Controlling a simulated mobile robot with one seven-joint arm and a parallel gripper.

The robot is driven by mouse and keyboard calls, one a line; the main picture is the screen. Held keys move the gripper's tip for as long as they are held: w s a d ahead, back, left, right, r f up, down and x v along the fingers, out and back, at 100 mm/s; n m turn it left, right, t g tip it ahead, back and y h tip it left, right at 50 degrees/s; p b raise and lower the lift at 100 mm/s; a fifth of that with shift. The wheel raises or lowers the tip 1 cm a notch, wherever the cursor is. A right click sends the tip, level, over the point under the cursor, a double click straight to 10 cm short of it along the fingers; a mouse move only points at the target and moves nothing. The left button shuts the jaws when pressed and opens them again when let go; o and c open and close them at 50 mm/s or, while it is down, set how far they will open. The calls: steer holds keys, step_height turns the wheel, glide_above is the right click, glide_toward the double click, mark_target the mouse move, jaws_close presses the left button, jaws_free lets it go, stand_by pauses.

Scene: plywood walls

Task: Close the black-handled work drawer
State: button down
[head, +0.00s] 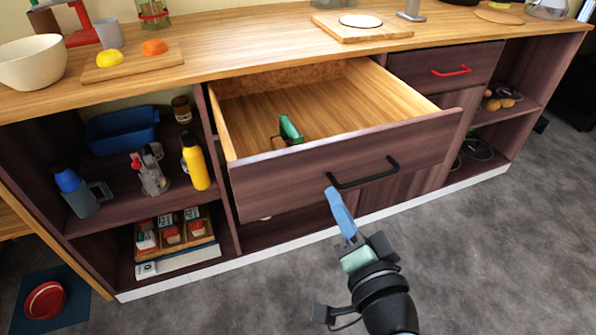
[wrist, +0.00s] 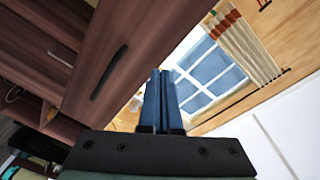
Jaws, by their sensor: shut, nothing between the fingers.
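The work drawer (head: 300,170) is dark wood with a black handle (head: 363,173). It is pulled well out of the counter, and its light wood inside shows a green item (head: 289,131). My gripper (head: 333,193) is shut and empty, with its blue fingers together, just in front of the drawer front near the left end of the handle. I cannot tell whether it touches the front. In the wrist view the blue fingers (wrist: 165,75) point up beside the dark drawer front (wrist: 135,35), with the black handle (wrist: 108,73) to their left.
A shut drawer with a red handle (head: 451,71) is to the right. Open shelves on the left hold a yellow bottle (head: 195,160) and a blue bin (head: 121,129). The countertop (head: 230,58) carries a bowl and boards. The grey floor (head: 480,250) in front is clear.

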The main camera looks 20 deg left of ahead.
steer(key=s+f+m+g+y+p, duration=0.1)
steer(key=s+f+m+y+p, duration=0.15)
steer(key=s+f+m, duration=0.3)
glide_toward(287, 186)
steer(key=shift+h, duration=0.25)
steer(key=x, duration=0.7)
steer(key=shift+s+r, duration=0.1)
